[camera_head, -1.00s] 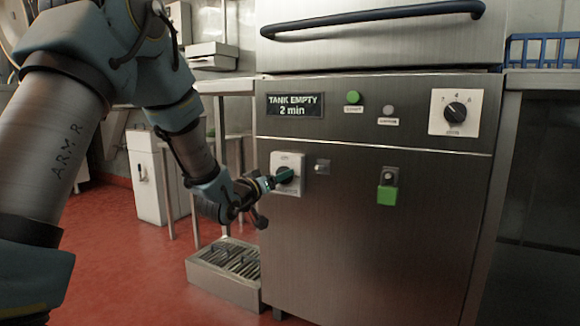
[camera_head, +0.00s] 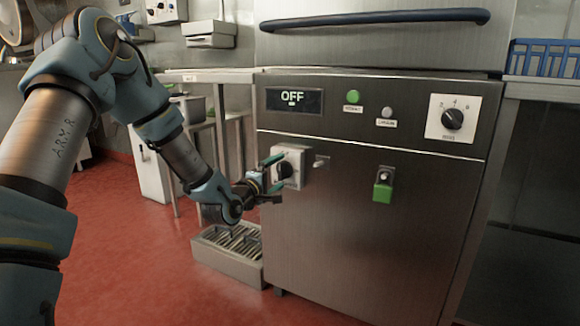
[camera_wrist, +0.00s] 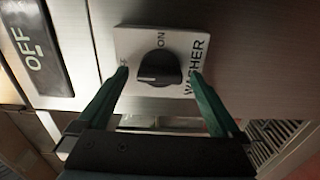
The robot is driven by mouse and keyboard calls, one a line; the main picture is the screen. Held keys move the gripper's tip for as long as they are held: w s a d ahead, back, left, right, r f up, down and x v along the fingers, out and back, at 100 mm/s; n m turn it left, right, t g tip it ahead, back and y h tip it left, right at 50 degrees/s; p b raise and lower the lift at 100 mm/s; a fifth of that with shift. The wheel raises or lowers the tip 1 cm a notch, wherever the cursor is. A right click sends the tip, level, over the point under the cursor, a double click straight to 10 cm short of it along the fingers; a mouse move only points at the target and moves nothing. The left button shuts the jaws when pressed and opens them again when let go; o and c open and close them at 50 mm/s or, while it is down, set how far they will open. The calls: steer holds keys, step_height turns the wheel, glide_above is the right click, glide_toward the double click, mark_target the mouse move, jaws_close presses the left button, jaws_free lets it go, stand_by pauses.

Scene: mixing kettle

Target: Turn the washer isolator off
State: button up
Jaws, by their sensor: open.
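The washer isolator is a black rotary knob (camera_head: 285,170) on a white plate at the machine's left front. In the wrist view the knob (camera_wrist: 158,68) sits on a plate (camera_wrist: 135,40) marked ON and WASHER; another label is partly covered by a finger. The knob's white mark points left, towards that covered label. The display (camera_head: 294,100) reads OFF. My gripper (camera_head: 274,173) is open in front of the knob. In the wrist view its green fingertips (camera_wrist: 160,76) stand on either side of the knob, with gaps visible.
A green button (camera_head: 354,97), a grey button (camera_head: 387,112) and a numbered dial (camera_head: 452,118) are on the upper panel. A green-tabbed fitting (camera_head: 383,188) is further right. A floor drain box (camera_head: 230,250) stands below left.

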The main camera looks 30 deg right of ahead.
steer(key=shift+a, duration=0.1)
steer(key=v, duration=0.6)
steer(key=shift+s+a+p, duration=0.25)
steer(key=shift+a+p, duration=0.1)
steer(key=shift+p, duration=0.1)
steer(key=shift+a, duration=0.1)
steer(key=w+a+f+m+g+y, duration=0.1)
steer(key=a+f+m+y, duration=0.1)
steer(key=a+y, duration=0.35)
steer(key=w+a+f+m+y, duration=0.1)
steer(key=a+f+y, duration=0.1)
steer(key=a, duration=0.7)
steer(key=w+a+f+m+g+y, duration=0.1)
steer(key=a+f+m+y, duration=0.1)
steer(key=a+y, duration=0.35)
steer(key=s+a+r+m+g+y, duration=0.1)
steer(key=s+a+g, duration=0.2)
steer(key=s+a, duration=0.55)
steer(key=s+a+r+g+y, duration=0.2)
steer(key=s+a, duration=0.3)
steer(key=a, duration=0.6)
step_height(320, 180, up, 36)
steer(key=p, duration=3.6)
steer(key=shift+s+m, duration=0.2)
steer(key=shift+m, duration=0.1)
